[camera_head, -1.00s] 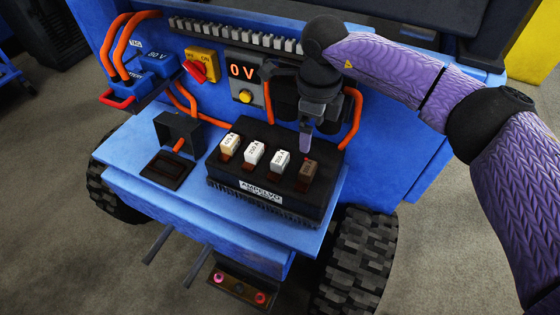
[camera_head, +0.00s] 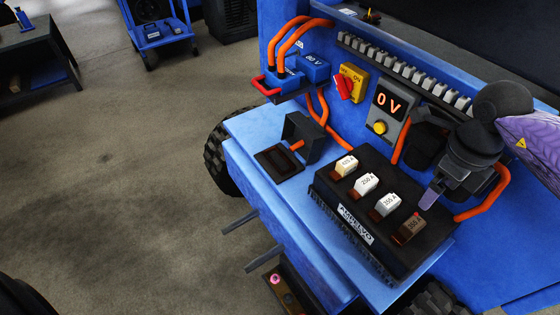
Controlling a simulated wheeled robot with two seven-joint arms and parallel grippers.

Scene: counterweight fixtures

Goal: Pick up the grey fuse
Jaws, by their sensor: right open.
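A black fuse block (camera_head: 340,190) holds a row of fuses: a cream fuse (camera_head: 346,166), a white fuse (camera_head: 366,184), a second white fuse (camera_head: 386,205) and a brown, scorched-looking fuse (camera_head: 409,229). None of them looks plainly grey. My right gripper (camera_head: 430,198) points down just behind and to the right of the brown fuse. It is open with nothing visible in it, and one purple fingertip hides most of the other. My left gripper is not in view.
Behind the block are a display reading 0 V (camera_head: 388,103), a red switch (camera_head: 344,87) and orange cables (camera_head: 483,198). A black holder (camera_head: 301,136) stands left on the blue shelf (camera_head: 245,130). A blue cart (camera_head: 160,28) and dark table (camera_head: 32,50) stand far left; floor between is clear.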

